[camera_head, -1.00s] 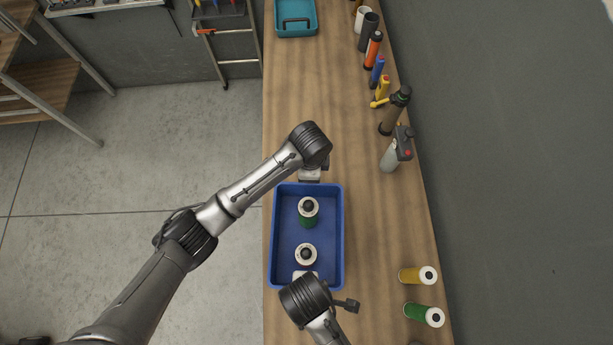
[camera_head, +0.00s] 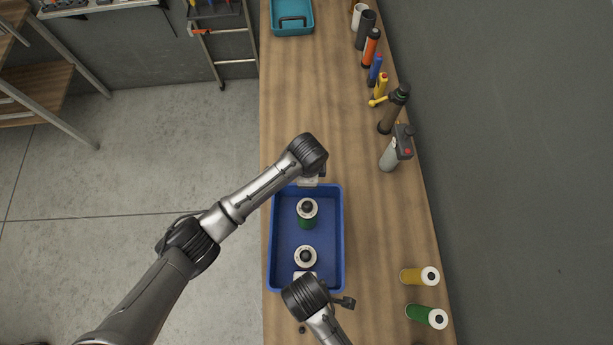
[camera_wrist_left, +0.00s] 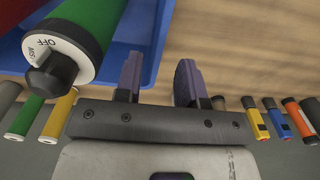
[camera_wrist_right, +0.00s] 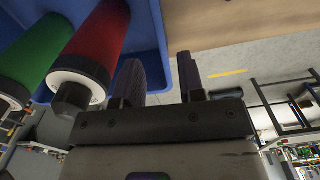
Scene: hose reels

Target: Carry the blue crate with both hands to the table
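The blue crate (camera_head: 339,240) stands on a long wooden bench (camera_head: 300,100). It holds a green canister (camera_head: 306,220) and another canister (camera_head: 305,257), which shows red in the right wrist view (camera_wrist_right: 98,45). My left gripper (camera_head: 308,182) is at the crate's far end wall. In the left wrist view its fingers (camera_wrist_left: 158,82) are apart, one on each side of the wall (camera_wrist_left: 158,40), with a gap showing. My right gripper (camera_head: 305,276) is at the near end, partly hidden by its wrist. Its fingers (camera_wrist_right: 160,80) are also apart, straddling the wall (camera_wrist_right: 158,30).
Several bottles and tools (camera_head: 390,110) line the bench's wall side. Yellow (camera_head: 415,276) and green (camera_head: 424,315) canisters lie right of the crate. A teal box (camera_head: 290,20) is at the far end. Wooden tops on metal legs (camera_head: 35,90) stand left across clear floor (camera_head: 120,160).

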